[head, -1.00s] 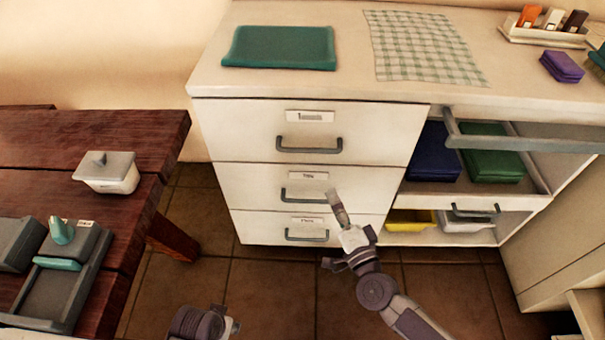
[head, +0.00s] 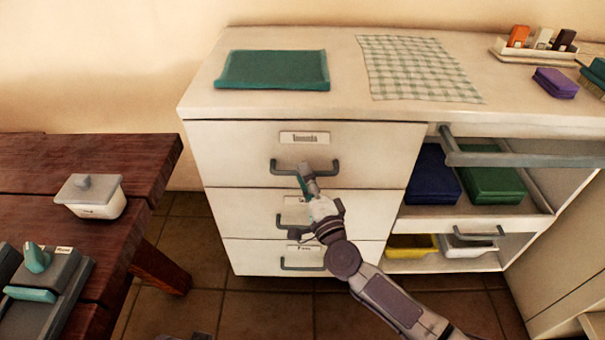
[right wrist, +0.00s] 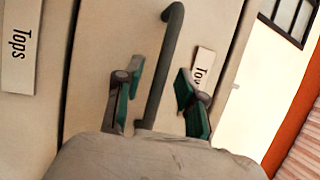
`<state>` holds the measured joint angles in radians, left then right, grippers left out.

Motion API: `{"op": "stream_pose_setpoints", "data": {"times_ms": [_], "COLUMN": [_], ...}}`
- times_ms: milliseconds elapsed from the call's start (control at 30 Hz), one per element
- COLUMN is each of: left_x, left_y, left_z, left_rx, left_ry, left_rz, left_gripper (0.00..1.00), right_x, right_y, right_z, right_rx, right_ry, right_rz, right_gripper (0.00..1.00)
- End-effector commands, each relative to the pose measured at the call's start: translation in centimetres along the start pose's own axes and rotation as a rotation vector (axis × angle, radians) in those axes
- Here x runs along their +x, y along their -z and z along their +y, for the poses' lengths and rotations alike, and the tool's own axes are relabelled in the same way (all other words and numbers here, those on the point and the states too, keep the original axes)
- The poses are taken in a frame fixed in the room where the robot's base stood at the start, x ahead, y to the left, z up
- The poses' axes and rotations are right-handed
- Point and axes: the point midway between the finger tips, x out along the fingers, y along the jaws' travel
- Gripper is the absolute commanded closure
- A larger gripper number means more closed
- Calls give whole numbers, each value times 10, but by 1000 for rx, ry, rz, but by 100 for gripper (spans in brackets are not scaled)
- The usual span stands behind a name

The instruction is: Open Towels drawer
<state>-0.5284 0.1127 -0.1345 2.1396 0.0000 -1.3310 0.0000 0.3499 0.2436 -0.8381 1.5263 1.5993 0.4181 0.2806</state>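The Towels drawer (head: 230,155) is the top one of three white drawers in the cabinet. It is closed, and its grey bar handle (head: 286,171) sits below a white label. The handle (right wrist: 163,60) also shows in the right wrist view, with a partly hidden label (right wrist: 203,70) beside it. In the right wrist view my right gripper (right wrist: 157,82) is open, with one green-padded finger on each side of the bar and gaps showing.
The closed Tops drawer (head: 232,212) is directly below, with another closed drawer (head: 250,258) under it. An open shelf section with a protruding grey bar (head: 520,159) is at right. A wooden table (head: 140,170) stands at left. Tiled floor (head: 190,245) lies between.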

Motion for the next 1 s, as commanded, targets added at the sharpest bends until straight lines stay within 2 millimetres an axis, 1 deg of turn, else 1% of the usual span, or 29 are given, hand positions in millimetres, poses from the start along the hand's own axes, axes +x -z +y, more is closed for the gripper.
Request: {"op": "stream_pose_setpoints", "data": {"times_ms": [33, 167, 467, 567, 700, 1000], "left_x": [-2, -8, -10, -9, -9, -9], "left_y": [0, 1, 2, 2, 2, 2], "left_z": [0, 0, 0, 0, 0, 0], "left_rx": [0, -1, -1, -1, -1, -1], "left_ry": [1, 1, 1, 1, 1, 1], "left_rz": [3, 3, 4, 4, 4, 4], "left_gripper": [54, 54, 54, 54, 54, 54], "right_x": [6, 14, 16, 16, 16, 16], "right_y": [0, 0, 0, 0, 0, 0], "right_z": [1, 0, 0, 0, 0, 0], "right_rx": [-1, 0, 0, 0, 0, 0], "right_ry": [1, 0, -1, -1, -1, -1], "right_rz": [-1, -1, 0, 0, 0, 0], "right_gripper": [61, 61, 61, 76, 99, 100]}}
